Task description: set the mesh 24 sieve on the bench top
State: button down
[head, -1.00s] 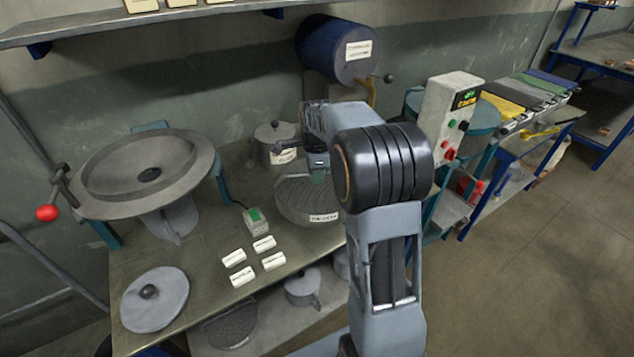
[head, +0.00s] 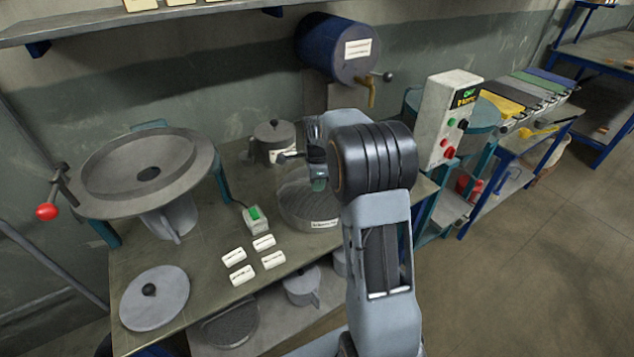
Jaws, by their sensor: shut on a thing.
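A round grey sieve with a dark mesh and a white label on its front (head: 308,208) is at the right part of the bench top (head: 205,278). The label is too small to read. My gripper (head: 318,181) is at the sieve's far right rim and is shut on it; the fingertips are partly hidden by my wrist. The sieve looks level and low, at bench height, but I cannot tell whether its base touches the bench.
A lidded pot (head: 273,140) stands close behind the sieve. A small green-switch box (head: 255,219) and several white tags (head: 264,242) lie to its left. A large round pan (head: 145,170) and a lid (head: 154,298) are further left. A control box (head: 446,118) stands right.

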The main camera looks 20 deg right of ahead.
jog(key=c, duration=1.2)
grip_release()
notch_tip(320, 180, up, 12)
jog(key=s+a+f+n+t, duration=0.1)
jog(key=s+a+n, duration=0.2)
jog(key=s+n, duration=0.4)
jog(key=s+a+f+n+t, duration=0.1)
jog(key=s+a+n, duration=0.3)
jog(key=s+n, duration=0.3)
jog(key=s+a+f+n+t, duration=0.1)
jog(key=s+a+f+n, duration=0.1)
jog(key=s+a+n, duration=0.2)
jog(key=shift+s+a+n+p, duration=0.1)
jog(key=shift+s+n+p, duration=0.3)
jog(key=shift+s+n, duration=1.55)
jog(key=shift+s+r+m, duration=0.1)
jog(key=shift+s+m, duration=0.1)
jog(key=shift+m, duration=0.05)
